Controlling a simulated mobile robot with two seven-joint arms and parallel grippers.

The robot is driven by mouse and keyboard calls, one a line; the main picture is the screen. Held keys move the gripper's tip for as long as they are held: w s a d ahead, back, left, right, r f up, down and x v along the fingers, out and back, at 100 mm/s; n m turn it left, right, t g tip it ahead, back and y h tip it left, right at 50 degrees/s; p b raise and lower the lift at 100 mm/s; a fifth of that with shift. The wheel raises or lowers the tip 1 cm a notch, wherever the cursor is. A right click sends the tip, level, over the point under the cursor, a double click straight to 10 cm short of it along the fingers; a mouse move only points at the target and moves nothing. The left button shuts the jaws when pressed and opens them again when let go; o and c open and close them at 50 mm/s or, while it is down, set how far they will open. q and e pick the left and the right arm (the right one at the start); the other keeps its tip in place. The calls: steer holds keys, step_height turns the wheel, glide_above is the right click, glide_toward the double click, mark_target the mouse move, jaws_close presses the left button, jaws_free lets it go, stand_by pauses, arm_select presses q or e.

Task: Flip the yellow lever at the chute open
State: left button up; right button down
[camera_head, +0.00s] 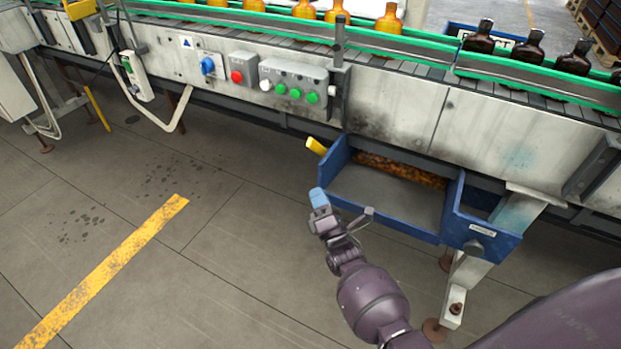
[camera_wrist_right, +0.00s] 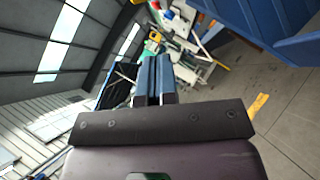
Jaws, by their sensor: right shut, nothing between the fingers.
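The yellow lever (camera_head: 316,146) sticks out at the upper left corner of the blue chute (camera_head: 338,156) under the conveyor in the head view. My right gripper (camera_head: 319,197) is shut and empty, with its blue fingertips just left of the chute's left wall and below the lever in the picture. A clear gap separates the fingertips from the lever. In the right wrist view the closed fingers (camera_wrist_right: 153,80) show, with blue chute panels (camera_wrist_right: 270,25) at the upper right. I cannot make out the lever there. My left gripper is out of view.
The conveyor (camera_head: 400,110) runs across the back with amber bottles (camera_head: 388,20) and dark bottles (camera_head: 528,48) on it. A button box (camera_head: 292,82) sits on its side. The floor left of the chute is clear, with a yellow stripe (camera_head: 110,265).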

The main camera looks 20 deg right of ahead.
steer(key=v, duration=0.3)
steer(key=shift+s+f, duration=0.15)
steer(key=shift+m, duration=0.3)
